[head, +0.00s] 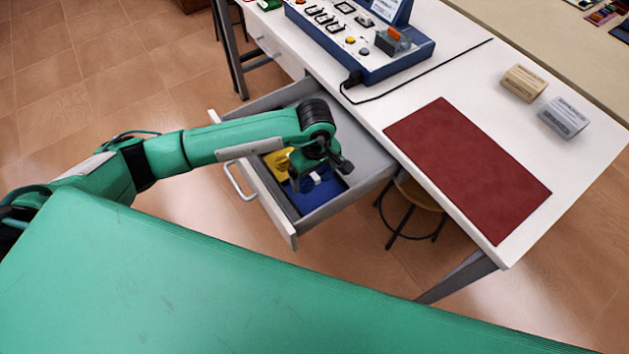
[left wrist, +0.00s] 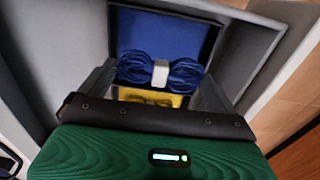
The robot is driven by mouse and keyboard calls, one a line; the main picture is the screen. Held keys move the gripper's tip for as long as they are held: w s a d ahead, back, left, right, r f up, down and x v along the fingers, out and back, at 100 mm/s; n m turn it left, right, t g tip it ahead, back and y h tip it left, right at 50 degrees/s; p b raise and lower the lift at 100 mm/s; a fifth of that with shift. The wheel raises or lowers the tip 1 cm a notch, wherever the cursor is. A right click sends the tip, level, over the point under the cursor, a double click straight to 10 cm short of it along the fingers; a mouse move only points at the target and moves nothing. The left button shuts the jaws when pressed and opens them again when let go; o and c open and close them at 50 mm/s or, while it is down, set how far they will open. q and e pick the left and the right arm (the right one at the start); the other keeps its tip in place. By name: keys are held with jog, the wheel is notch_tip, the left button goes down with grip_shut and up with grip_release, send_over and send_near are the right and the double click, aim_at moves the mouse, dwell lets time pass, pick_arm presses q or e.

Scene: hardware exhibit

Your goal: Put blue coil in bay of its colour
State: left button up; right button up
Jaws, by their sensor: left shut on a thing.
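The blue coil (left wrist: 185,74), a bundle with a pale band round its middle, is between the fingers of my left gripper (left wrist: 158,82) in the left wrist view. The gripper is shut on it. In the head view my left gripper (head: 318,174) is down over the open drawer (head: 285,222), and the pale band shows beneath it. The blue bay (left wrist: 160,30) lies behind the coil in the wrist view and also shows in the head view (head: 318,197). The yellow bay (head: 277,160) is beside it, partly hidden by my arm. I cannot tell whether the coil touches the bay floor.
The drawer's front and side walls stand around the bays. On the white table are a dark red mat (head: 468,168), a blue control panel (head: 365,42) with a black cable, and two small blocks (head: 523,82). A stool (head: 415,200) stands under the table.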

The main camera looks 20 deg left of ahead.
aim_at(315, 191)
pick_arm(q)
notch_tip(315, 191, down, 5)
jog(key=shift+f, duration=0.2)
jog(key=shift+f, duration=0.15)
jog(key=shift+f, duration=0.1)
